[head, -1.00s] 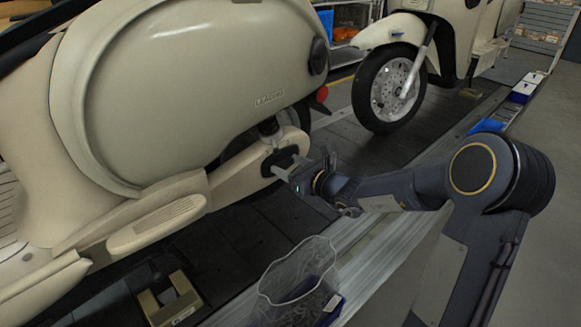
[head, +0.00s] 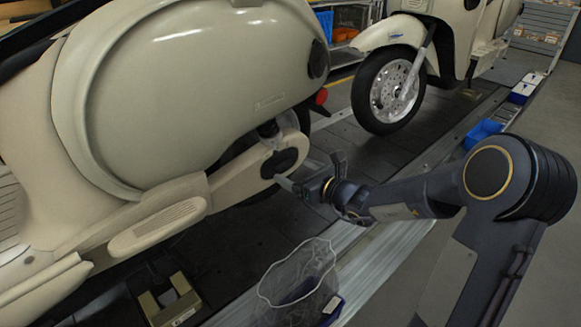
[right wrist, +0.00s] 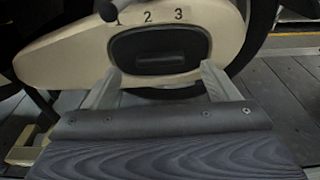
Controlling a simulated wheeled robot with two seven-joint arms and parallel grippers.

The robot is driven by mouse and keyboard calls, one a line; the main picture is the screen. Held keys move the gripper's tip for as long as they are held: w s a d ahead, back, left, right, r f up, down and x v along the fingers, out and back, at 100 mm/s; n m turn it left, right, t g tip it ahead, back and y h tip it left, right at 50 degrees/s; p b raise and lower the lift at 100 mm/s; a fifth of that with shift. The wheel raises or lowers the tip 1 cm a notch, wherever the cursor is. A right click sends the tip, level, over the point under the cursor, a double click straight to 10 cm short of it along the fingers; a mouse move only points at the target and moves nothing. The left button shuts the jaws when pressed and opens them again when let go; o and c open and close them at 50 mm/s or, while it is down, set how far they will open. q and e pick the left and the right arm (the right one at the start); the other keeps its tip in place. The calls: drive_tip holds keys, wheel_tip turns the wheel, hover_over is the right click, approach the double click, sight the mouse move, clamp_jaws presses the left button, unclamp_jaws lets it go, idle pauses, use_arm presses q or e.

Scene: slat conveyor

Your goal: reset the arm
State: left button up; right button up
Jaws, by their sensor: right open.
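My right gripper (head: 312,178) is open and empty beside the rear of the cream scooter (head: 190,90). In the right wrist view its two fingers (right wrist: 165,85) are spread below and in front of a black oval cover (right wrist: 160,50) on the scooter's cream arm, which carries the marks 1, 2 and 3. The same black cover shows in the head view (head: 284,163), just left of the gripper and apart from its palm. My left gripper is not in view.
A clear bag-lined bin (head: 300,285) stands at the conveyor edge below my right arm. Another scooter's front wheel (head: 390,90) stands behind on the dark slats. A blue bin (head: 483,132) is at the right edge. Dark slats below the gripper are free.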

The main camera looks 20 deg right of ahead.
drive_tip(key=s+a+r+n+g+y, duration=0.3)
drive_tip(key=s+a+n, duration=0.3)
drive_tip(key=s+n, duration=0.25)
drive_tip(key=s+a+r+n+g+y, duration=0.3)
drive_tip(key=s+a+n, duration=0.2)
drive_tip(key=s+n, duration=0.4)
drive_tip(key=s+d+f+n+g+h, duration=0.2)
drive_tip(key=s+f+n+h, duration=0.15)
drive_tip(key=s+n, duration=0.35)
drive_tip(key=s+d+f+n+g+h, duration=0.2)
drive_tip(key=s+f+n+h, duration=0.15)
drive_tip(key=s+n, duration=0.35)
wheel_tip(320, 180, up, 30)
drive_tip(key=s+p, duration=0.1)
drive_tip(key=p, duration=3)
drive_tip(key=shift+s+r+m, duration=0.25)
drive_tip(key=shift+s+m, duration=0.05)
drive_tip(key=shift+m, duration=0.15)
